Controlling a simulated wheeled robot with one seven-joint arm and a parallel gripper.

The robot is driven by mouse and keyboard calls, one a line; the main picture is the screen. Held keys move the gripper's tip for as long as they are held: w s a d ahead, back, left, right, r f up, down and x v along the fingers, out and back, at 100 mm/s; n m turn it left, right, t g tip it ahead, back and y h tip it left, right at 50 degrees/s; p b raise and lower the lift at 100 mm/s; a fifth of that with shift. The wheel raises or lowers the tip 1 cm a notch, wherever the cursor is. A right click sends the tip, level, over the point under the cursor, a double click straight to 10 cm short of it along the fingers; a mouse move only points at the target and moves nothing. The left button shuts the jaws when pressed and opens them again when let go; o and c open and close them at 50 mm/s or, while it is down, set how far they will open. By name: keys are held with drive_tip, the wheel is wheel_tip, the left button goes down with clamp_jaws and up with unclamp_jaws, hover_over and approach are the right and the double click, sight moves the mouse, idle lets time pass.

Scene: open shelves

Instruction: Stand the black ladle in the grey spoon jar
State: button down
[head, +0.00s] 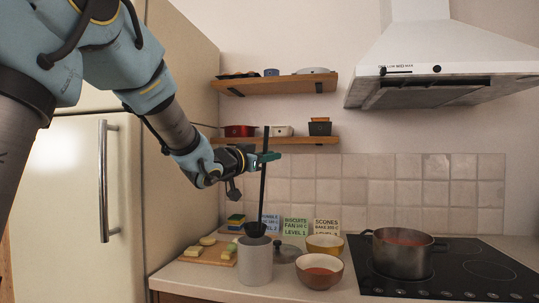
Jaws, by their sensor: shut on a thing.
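My gripper (265,157) is shut on the upper handle of the black ladle (262,190). The ladle hangs nearly upright with its bowl end down. The grey spoon jar (255,262) stands on the counter directly below it. The ladle's bowl is at the jar's mouth, around rim height. I cannot tell whether it is just above the opening or slightly inside. The inside of the jar is hidden.
A cutting board (208,255) with food lies left of the jar. A pot (403,258) sits on the black hob (480,262). Shelves (275,85) hang above.

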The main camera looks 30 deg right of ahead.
wheel_tip(320, 180, down, 10)
drive_tip(key=b, duration=0.8)
drive_tip(key=c, duration=0.8)
unclamp_jaws()
drive_tip(key=b+v, duration=0.1)
drive_tip(key=v, duration=0.9)
drive_tip(key=shift+s+a+f+b, duration=0.1)
drive_tip(key=shift+s+a+b, duration=0.1)
drive_tip(key=shift+a+b, duration=0.2)
